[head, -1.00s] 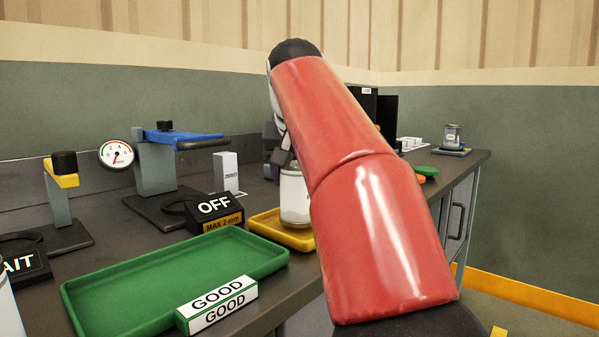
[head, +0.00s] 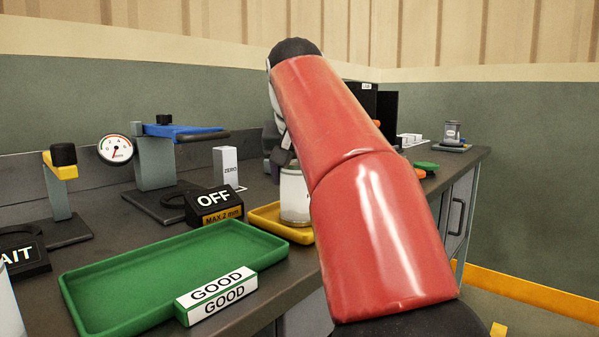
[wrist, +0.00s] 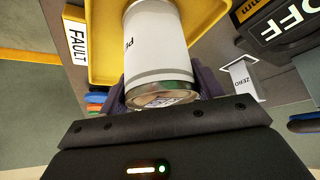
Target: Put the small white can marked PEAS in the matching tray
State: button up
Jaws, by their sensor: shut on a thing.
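A white can (head: 294,196) with bare metal ends stands upright in or just above a yellow tray (head: 265,224); I cannot tell if it touches the tray floor. In the wrist view the can (wrist: 157,45) shows the black letters "PE", the rest being turned away. The yellow tray (wrist: 104,62) there has a white FAULT label (wrist: 77,42) at its edge. My gripper (wrist: 160,92) is shut on the can, with dark fingers on both sides. In the head view my red arm hides part of the gripper and the tray's right side.
A green tray (head: 75,300) marked GOOD lies in front, empty. An OFF block (head: 214,205) marked MAX 2 mm stands close left of the yellow tray. A white ZERO block (head: 226,168) and a dial gauge (head: 116,149) are behind. A grey can (head: 452,132) stands at the far right end.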

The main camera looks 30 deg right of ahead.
jog(key=shift+f, duration=0.1)
jog(key=o, duration=1.4)
jog(key=shift+o, duration=0.2)
jog(key=p+v, duration=0.2)
jog(key=v, duration=0.5)
jog(key=shift+s+r, duration=0.2)
jog(key=shift+r, duration=0.15)
jog(key=shift+s+a, duration=0.1)
